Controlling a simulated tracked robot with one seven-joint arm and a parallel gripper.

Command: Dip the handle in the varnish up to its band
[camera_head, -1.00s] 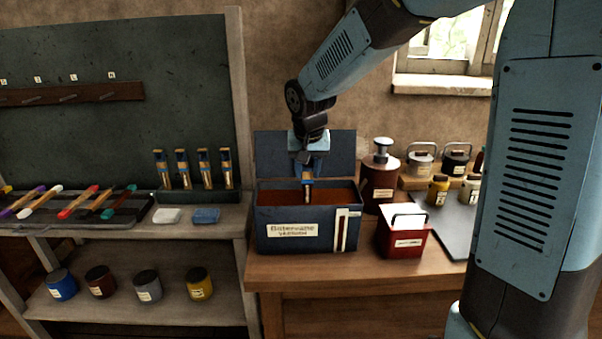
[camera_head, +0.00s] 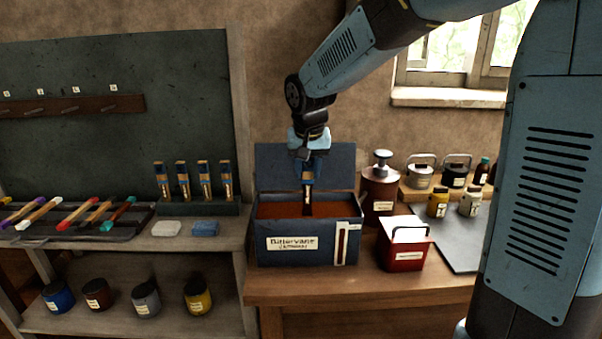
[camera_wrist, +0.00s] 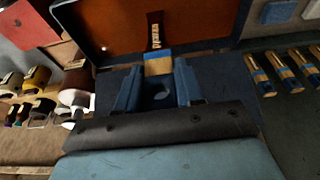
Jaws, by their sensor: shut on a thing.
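My gripper (camera_head: 309,176) is shut on a wooden handle (camera_head: 307,198), held roughly upright over the open blue varnish box (camera_head: 290,250). In the wrist view the handle (camera_wrist: 157,66) has bare tan wood near the jaws, a blue band below it, and a dark brown length with a label beyond. The other handles in the rack look tan on both sides of their bands. The varnish (camera_head: 275,211) is an orange-brown surface inside the box. The handle's lower end overlaps the varnish in the picture; whether it touches is unclear.
The box lid (camera_head: 330,165) stands open behind. A rack (camera_head: 200,208) of several handles is left, near a white block (camera_head: 166,228) and a blue block (camera_head: 205,229). A red tin (camera_head: 404,255) and a brown canister (camera_head: 380,188) stand close right.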

